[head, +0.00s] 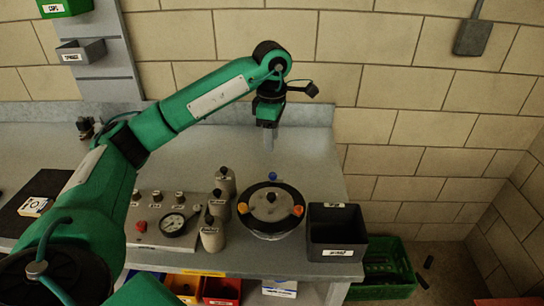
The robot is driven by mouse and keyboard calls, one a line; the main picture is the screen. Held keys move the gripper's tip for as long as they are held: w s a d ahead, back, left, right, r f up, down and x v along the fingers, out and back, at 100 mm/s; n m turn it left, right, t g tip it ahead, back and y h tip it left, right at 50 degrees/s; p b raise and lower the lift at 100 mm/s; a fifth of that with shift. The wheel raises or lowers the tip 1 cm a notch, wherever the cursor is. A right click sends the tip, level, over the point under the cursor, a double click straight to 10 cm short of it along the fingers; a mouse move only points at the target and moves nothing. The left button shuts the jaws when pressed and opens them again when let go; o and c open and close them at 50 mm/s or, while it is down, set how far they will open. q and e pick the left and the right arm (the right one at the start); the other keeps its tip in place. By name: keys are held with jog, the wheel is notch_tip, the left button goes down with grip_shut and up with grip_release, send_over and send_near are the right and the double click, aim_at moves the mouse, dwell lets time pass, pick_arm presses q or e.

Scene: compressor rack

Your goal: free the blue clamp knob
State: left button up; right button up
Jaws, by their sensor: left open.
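The blue clamp knob (272,176) is at the far edge of a round pot with a black lid rim (257,192). A dark knob stands at the lid's centre. My left gripper (268,140) is open and points down above the bench, behind and apart from the blue knob. It appears empty. My right gripper is out of view.
A black open bin (336,253) stands right of the pot. Grey bottles (212,234) and a panel with a gauge (173,224) stand at the left. A green crate (386,286) is on the floor. The bench behind the pot is clear.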

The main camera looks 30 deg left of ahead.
pick_arm(q)
notch_tip(320, 180, up, 3)
jog(key=shift+f, duration=0.1)
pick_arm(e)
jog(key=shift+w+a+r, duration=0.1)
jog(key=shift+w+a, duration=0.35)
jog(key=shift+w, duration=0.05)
